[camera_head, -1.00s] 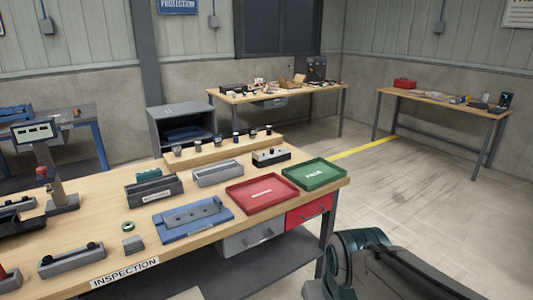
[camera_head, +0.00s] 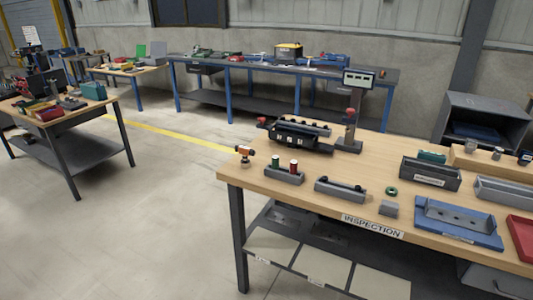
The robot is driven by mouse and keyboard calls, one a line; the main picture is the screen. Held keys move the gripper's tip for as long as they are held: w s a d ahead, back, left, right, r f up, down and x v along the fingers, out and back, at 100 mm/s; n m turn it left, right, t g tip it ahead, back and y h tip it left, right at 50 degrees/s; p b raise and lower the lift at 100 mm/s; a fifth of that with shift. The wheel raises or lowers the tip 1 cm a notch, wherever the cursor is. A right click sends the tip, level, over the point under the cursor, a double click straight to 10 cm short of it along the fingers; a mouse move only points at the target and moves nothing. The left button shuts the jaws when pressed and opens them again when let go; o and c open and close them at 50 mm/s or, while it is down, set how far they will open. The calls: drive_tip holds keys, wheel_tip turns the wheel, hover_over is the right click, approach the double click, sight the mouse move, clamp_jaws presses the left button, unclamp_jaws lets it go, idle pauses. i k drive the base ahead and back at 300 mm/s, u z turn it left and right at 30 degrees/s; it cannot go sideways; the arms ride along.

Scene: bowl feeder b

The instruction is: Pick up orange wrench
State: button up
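I cannot make out an orange wrench for certain. A small orange and dark object (camera_head: 244,154) sits at the left corner of the inspection table (camera_head: 265,182); it looks like a hand tool, but it is too small to tell which kind. My gripper is not in view.
The inspection table holds a grey block with green and red cylinders (camera_head: 284,176), a black fixture (camera_head: 294,137), a display stand (camera_head: 351,125) and a blue tray (camera_head: 456,224). A cluttered table (camera_head: 75,113) stands left and a long blue-legged bench (camera_head: 235,68) behind. The floor (camera_head: 150,220) at left is clear.

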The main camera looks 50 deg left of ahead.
sight(247, 152)
drive_tip(key=u, duration=2.45)
drive_tip(key=k, duration=1.05)
drive_tip(key=u, duration=0.8)
drive_tip(key=i, duration=3.2)
drive_tip(key=z, duration=1.25)
drive_tip(key=i, duration=0.95)
drive_tip(key=z, duration=1.5)
drive_tip(key=i, duration=0.6)
drive_tip(key=z, duration=0.4)
